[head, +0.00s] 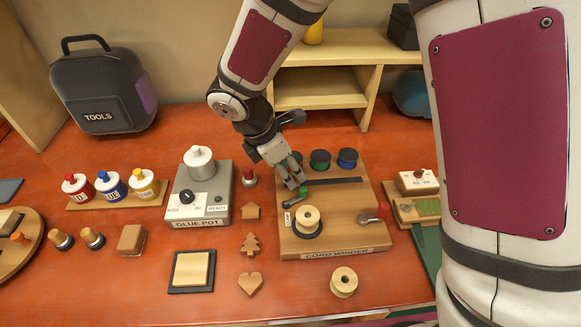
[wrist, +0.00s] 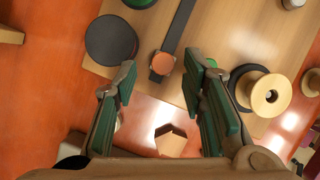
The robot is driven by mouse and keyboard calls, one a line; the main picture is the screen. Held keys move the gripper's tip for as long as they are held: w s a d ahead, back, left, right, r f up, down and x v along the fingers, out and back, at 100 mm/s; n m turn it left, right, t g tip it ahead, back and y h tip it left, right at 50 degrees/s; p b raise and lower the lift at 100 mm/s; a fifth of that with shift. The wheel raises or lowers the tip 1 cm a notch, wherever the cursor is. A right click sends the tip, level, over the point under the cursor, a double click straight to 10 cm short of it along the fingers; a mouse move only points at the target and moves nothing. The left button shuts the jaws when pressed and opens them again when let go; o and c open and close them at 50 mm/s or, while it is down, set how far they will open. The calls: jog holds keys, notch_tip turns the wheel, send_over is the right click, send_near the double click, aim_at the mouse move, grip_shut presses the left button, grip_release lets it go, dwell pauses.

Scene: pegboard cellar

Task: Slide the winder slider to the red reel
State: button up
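The cord winder (head: 345,238) is a wooden box with a dark slot (head: 335,181) along its top. In the wrist view a round copper-coloured slider knob (wrist: 163,63) sits at the near end of the slot strip (wrist: 182,25). In the head view the green reel (head: 320,160) and blue reel (head: 348,158) stand behind the slot; the red reel's place is mostly hidden by my gripper. My gripper (head: 291,180) is open over the slot's left end, with the knob between its fingertips (wrist: 160,68).
A wooden spool (head: 309,218) and green-knobbed lever (head: 303,191) are close in front of my gripper. A red-knobbed crank (head: 377,215) is at the right. The glue pot (head: 198,195) stands left of the winder. A wooden shelf (head: 325,90) is behind.

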jog(key=shift+r, duration=0.1)
jog(key=v, duration=1.1)
jog(key=shift+a+r, duration=0.25)
jog(key=shift+r, duration=0.1)
jog(key=s+d+r+m+y, duration=0.1)
jog(key=s+d+r+m, duration=0.35)
jog(key=d, duration=0.25)
jog(key=s+d+r+m+y, duration=0.1)
jog(key=s+d+r+m, duration=0.25)
jog(key=d+m, duration=0.25)
jog(key=s+d+r+m+t+y, duration=0.2)
jog(key=s+d+m, duration=0.5)
jog(key=m, duration=0.5)
jog(key=s+t, duration=0.1)
jog(key=s, duration=0.1)
jog(key=shift+s, duration=0.4)
